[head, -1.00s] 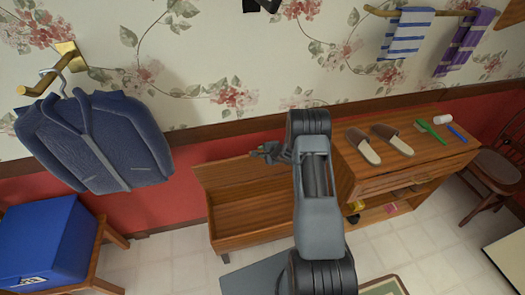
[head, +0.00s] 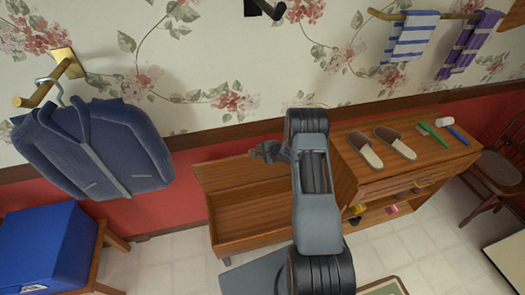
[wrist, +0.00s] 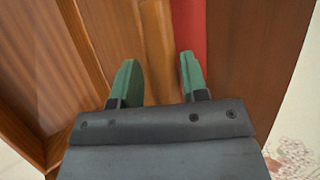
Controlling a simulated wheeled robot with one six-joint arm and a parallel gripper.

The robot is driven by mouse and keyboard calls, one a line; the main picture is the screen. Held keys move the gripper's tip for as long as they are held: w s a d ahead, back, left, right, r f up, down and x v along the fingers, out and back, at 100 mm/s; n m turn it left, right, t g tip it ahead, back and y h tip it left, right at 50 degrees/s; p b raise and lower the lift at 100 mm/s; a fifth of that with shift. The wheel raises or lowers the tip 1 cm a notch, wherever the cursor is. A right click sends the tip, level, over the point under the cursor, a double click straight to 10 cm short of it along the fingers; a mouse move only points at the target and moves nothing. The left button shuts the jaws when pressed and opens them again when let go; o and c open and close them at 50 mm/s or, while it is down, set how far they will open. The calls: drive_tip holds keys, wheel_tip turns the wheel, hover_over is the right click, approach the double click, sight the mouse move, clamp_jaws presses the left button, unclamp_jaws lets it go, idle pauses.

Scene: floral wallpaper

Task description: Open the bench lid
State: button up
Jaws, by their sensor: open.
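The wooden bench (head: 250,232) stands against the wall, left of my arm. Its lid (head: 222,174) is raised and stands nearly upright at the back, so the open box inside shows. My gripper (head: 265,152) is at the lid's top edge near its right end, partly hidden by my arm. In the wrist view my gripper (wrist: 157,82) has its two green fingers apart. The light wooden edge of the lid (wrist: 158,45) shows between or just beyond them, with a strip of red wall beside it. I cannot tell whether a finger touches the lid.
A wooden cabinet (head: 415,180) with slippers (head: 378,148) and brushes on top stands right of my arm. A blue box (head: 45,245) on a stool is at lower left, below a hanging blue jacket (head: 95,150). Tiled floor (head: 180,262) is clear left of the bench.

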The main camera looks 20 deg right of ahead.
drive_tip(key=shift+d+r, duration=0.1)
drive_tip(key=shift+r, duration=0.05)
drive_tip(key=v, duration=1.3)
drive_tip(key=shift+s+r, duration=0.15)
drive_tip(key=shift+s, duration=0.25)
